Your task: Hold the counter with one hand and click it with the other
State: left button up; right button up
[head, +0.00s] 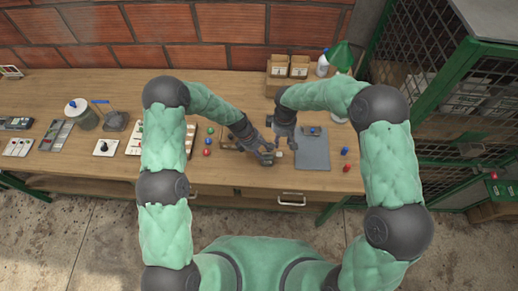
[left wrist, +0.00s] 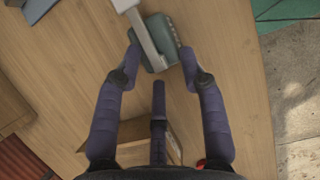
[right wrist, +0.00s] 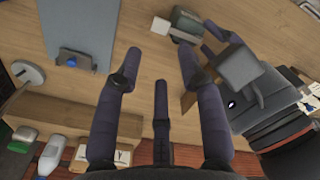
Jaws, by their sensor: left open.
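The counter, as far as I can tell, is a small teal-grey body (left wrist: 162,42) with a pale bar across it, lying on the bench. In the left wrist view it sits between and just beyond the fingertips of my left gripper (left wrist: 162,66), which is open; contact cannot be told. In the head view my left gripper (head: 268,156) mostly hides it, and a small white part (head: 279,154) shows beside it. The right wrist view shows its teal body (right wrist: 186,24) beyond my right gripper (right wrist: 158,65), whose fingers are apart and empty. In the head view my right gripper (head: 285,134) is above the bench.
A grey mat (head: 312,154) with a small blue-knobbed part (head: 313,131) lies right of the grippers. Red and blue pieces (head: 346,167) lie near the bench's right end. Coloured balls (head: 208,141) lie to the left. Boxes (head: 278,68) and bottles (head: 323,66) stand behind.

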pick_arm(q)
grip_shut()
pick_arm(e)
grip_shut()
pick_arm(q)
jog(key=shift+s+f, duration=0.1)
jog(key=shift+s+f, duration=0.1)
jog(key=shift+s, duration=0.05)
dwell(0.9)
